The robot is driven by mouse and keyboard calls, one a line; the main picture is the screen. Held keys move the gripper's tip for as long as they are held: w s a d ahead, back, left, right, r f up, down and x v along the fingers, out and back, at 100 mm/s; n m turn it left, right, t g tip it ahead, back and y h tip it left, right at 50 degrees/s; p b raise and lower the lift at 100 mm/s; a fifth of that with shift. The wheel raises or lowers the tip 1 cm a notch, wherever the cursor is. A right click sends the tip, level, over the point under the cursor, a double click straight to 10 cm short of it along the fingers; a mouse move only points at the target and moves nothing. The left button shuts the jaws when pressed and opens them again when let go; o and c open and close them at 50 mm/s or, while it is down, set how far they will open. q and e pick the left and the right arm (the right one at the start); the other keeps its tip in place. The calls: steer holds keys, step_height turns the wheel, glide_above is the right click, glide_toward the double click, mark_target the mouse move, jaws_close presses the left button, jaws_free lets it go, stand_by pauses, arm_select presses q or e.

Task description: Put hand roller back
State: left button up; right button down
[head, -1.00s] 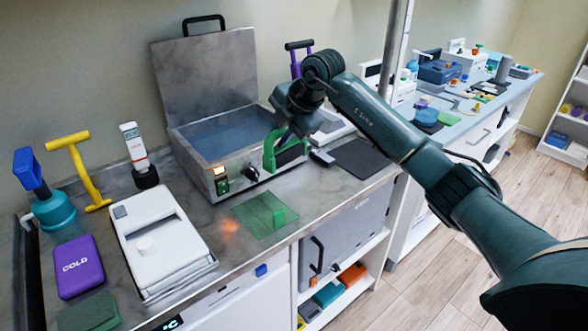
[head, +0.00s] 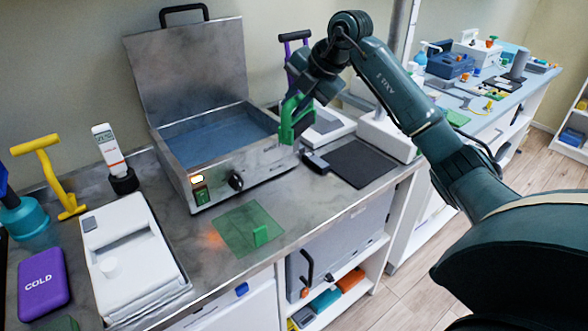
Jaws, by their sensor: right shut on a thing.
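My right gripper (head: 306,100) is shut on a green thing with an open frame-like handle (head: 293,118), which seems to be the hand roller. The gripper hides part of it. It is at the right front corner of the open metal bath (head: 245,165), and the picture does not clearly show whether they touch. My left gripper is out of view.
A dark mat (head: 362,163) lies right of the bath, with a small dark item (head: 315,162) beside it. A purple-handled tool (head: 293,42) stands behind. Left are a white device (head: 128,250), a thermometer-like device (head: 108,150), a yellow T-handle (head: 52,175) and a purple COLD pack (head: 42,284).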

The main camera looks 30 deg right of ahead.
step_height(320, 180, down, 16)
steer(key=shift+r+p, duration=0.25)
steer(key=shift+p, duration=0.2)
steer(key=shift+f, duration=0.15)
steer(key=c, duration=1.3)
jaws_free()
steer(key=shift+r, duration=0.2)
steer(key=v, duration=1.2)
steer(key=shift+b, duration=0.45)
